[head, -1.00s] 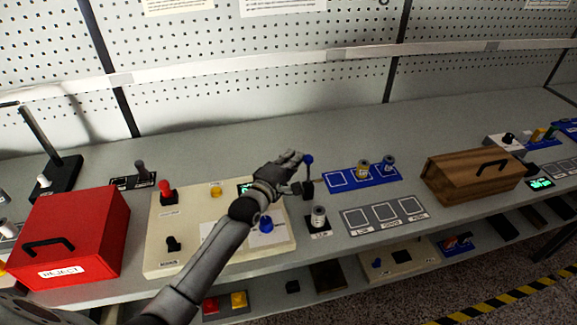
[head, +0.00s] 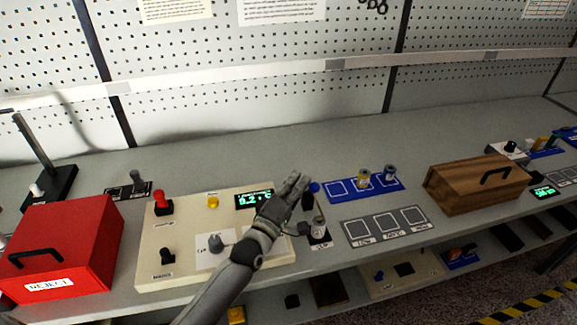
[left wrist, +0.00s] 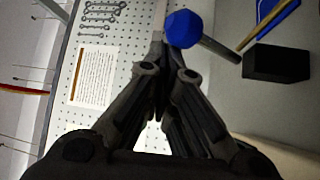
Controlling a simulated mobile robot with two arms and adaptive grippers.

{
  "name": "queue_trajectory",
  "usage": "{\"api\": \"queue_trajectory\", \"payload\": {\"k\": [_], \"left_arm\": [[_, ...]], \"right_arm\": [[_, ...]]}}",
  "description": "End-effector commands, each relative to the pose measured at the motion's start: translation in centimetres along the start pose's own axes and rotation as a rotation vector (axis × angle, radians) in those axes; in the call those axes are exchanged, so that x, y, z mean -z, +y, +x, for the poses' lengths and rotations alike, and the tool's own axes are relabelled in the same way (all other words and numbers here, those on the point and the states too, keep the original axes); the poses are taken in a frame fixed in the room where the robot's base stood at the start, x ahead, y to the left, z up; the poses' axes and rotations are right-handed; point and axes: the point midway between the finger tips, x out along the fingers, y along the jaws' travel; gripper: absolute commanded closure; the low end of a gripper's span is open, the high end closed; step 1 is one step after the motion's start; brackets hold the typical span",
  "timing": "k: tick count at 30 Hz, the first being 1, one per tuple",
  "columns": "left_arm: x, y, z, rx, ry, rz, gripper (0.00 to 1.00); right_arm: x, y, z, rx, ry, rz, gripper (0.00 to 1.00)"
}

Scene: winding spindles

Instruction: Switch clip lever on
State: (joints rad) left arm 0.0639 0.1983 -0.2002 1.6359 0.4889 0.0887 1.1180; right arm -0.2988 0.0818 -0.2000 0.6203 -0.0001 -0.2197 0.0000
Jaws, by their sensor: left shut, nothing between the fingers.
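A lever with a blue ball knob (head: 314,187) stands on a small black base (head: 308,201) at the right end of the cream control panel. In the left wrist view its knob (left wrist: 183,29), metal rod and black base (left wrist: 277,62) show close up. The small label by it is hard to read. My left gripper (head: 297,180) is shut and empty, its fingertips right beside the knob on its left. In the left wrist view the fingers (left wrist: 160,55) come together just below the knob; I cannot tell whether they touch it. My right gripper is not in view.
The cream panel (head: 150,275) carries a red-knobbed lever (head: 160,202), a grey knob (head: 216,243) and a lit display (head: 254,198). A spindle (head: 318,229) stands in front of the lever. A blue tray (head: 342,195) and grey tray (head: 354,241) lie right.

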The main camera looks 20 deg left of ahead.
Motion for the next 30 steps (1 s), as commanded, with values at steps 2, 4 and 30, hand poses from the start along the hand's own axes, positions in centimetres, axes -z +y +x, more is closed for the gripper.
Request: {"api": "queue_trajectory", "payload": {"k": [2, 4, 30], "left_arm": [[-0.2, -0.1, -0.1, 0.001, 0.0, -0.001, 1.0], [-0.2, -0.1, -0.2, 0.001, 0.0, -0.001, 1.0], [-0.4, -0.3, -3.1, 0.004, -0.002, -0.001, 1.0]], "right_arm": [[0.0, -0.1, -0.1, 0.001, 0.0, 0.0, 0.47], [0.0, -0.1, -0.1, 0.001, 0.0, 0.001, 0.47], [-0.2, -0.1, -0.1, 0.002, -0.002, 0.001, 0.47]]}}
